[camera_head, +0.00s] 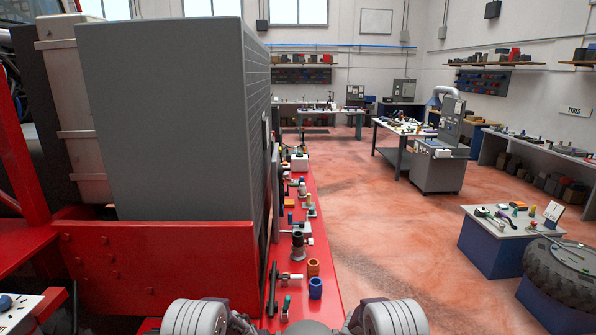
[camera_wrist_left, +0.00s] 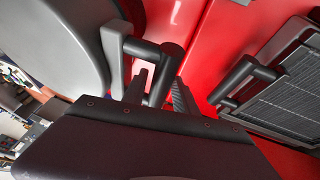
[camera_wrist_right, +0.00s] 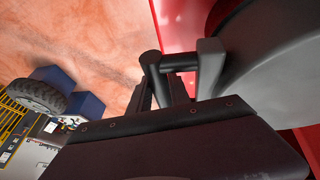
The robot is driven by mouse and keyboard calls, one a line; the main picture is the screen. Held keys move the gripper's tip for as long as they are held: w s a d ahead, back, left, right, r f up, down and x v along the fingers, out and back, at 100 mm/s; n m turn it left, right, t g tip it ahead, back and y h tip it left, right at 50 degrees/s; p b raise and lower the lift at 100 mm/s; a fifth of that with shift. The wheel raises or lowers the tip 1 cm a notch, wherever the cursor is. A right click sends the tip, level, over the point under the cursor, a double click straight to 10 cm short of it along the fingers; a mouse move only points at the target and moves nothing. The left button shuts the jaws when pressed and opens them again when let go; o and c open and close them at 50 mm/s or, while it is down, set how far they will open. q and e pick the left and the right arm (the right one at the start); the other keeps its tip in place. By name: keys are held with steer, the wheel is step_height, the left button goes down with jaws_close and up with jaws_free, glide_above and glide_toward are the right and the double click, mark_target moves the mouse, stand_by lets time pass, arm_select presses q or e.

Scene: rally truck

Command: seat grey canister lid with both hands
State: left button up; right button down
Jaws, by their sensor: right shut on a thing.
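The grey lid (camera_wrist_left: 55,40) is a large round disc at the upper left of the left wrist view. It also shows at the right of the right wrist view (camera_wrist_right: 275,70). Light grey brackets on its rim carry dark handle bars. My left gripper (camera_wrist_left: 160,88) has its fingers apart on either side of the left handle bar (camera_wrist_left: 170,62). My right gripper (camera_wrist_right: 161,88) is shut on the right handle bar (camera_wrist_right: 151,64). Neither gripper nor the lid shows in the head view. The canister under the lid cannot be made out.
A large grey cabinet (camera_head: 165,110) stands on a red truck body at left in the head view. A red ledge (camera_head: 325,270) beside it holds several small tools and cups. A ribbed grey panel with a dark handle (camera_wrist_left: 285,95) lies right of my left gripper. Open floor (camera_head: 390,240) stretches right.

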steer(key=c, duration=1.5)
jaws_free()
steer(key=shift+o, duration=0.2)
